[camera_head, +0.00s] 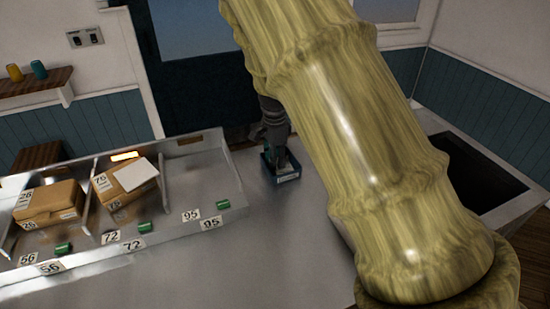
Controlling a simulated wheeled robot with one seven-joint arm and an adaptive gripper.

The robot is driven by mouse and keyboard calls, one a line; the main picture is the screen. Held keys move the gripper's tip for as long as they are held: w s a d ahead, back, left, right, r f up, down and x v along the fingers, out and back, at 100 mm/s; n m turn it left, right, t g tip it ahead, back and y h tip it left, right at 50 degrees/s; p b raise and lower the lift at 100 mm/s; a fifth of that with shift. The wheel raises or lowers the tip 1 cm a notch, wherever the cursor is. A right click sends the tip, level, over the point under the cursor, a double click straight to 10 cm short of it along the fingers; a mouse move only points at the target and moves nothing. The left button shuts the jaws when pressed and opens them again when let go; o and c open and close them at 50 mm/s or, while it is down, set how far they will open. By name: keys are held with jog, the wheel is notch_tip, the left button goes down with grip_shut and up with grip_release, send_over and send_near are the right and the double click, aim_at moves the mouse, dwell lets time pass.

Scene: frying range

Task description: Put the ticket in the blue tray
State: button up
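The small blue tray (289,179) stands on the metal counter, right of the sectioned bin. My gripper (280,160) points down at the tray, with its fingertips at or just inside the rim. It is small and dark here, so I cannot tell whether it is open or shut, or whether it holds anything. I cannot make out a ticket in the gripper or the tray. A flat white card (136,174) lies on a brown box in the bin's middle section; I cannot tell whether it is the ticket.
The metal bin (222,167) has numbered sections, brown boxes (50,203) and green pieces (145,227). A dark recessed basin (475,172) is at right. My arm hides much of the counter's middle. Bare counter (270,240) lies in front of the tray.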

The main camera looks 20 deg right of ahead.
notch_tip(320, 180, up, 12)
jog(key=b, duration=0.2)
dwell(0.5)
jog(key=shift+r, duration=0.15)
